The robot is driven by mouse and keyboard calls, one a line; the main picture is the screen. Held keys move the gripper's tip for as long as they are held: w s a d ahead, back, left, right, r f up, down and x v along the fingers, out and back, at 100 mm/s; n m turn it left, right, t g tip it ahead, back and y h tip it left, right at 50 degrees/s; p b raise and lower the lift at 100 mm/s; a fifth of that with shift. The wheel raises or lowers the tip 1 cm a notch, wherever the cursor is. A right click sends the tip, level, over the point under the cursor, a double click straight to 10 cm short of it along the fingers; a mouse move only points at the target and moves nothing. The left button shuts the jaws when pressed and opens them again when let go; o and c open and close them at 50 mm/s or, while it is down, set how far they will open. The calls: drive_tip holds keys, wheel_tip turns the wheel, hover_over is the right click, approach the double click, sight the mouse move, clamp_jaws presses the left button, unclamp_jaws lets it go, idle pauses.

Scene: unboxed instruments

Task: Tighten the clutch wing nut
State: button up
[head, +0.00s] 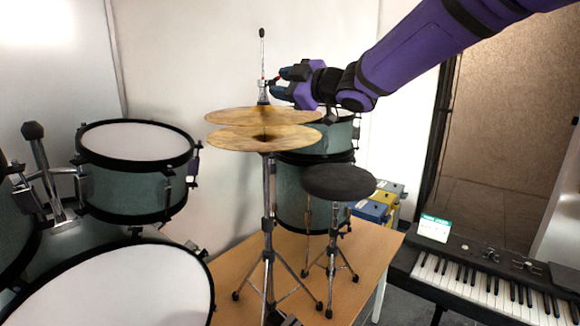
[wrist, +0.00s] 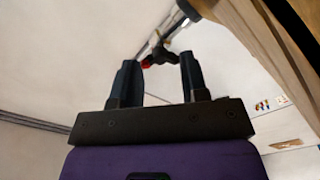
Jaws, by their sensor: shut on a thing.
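The hi-hat stand (head: 267,200) holds two brass cymbals (head: 262,117), one above the other, with a thin rod rising above them. The clutch (head: 262,88) sits on the rod just above the top cymbal. My gripper (head: 277,83) reaches in from the right, level with the clutch. In the wrist view, the small dark wing nut (wrist: 161,56) lies between the tips of my fingers, and my gripper (wrist: 158,60) is shut on it. A small red part (wrist: 147,62) shows by the left fingertip. The wing nut is too small to make out well in the head view.
More drums (head: 137,170) fill the left. A keyboard (head: 495,285) is at the lower right.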

drive_tip(key=shift+m, duration=0.8)
drive_tip(key=m, duration=0.3)
drive_tip(key=shift+m, duration=0.9)
drive_tip(key=shift+m, duration=1.1)
drive_tip(key=o, duration=1)
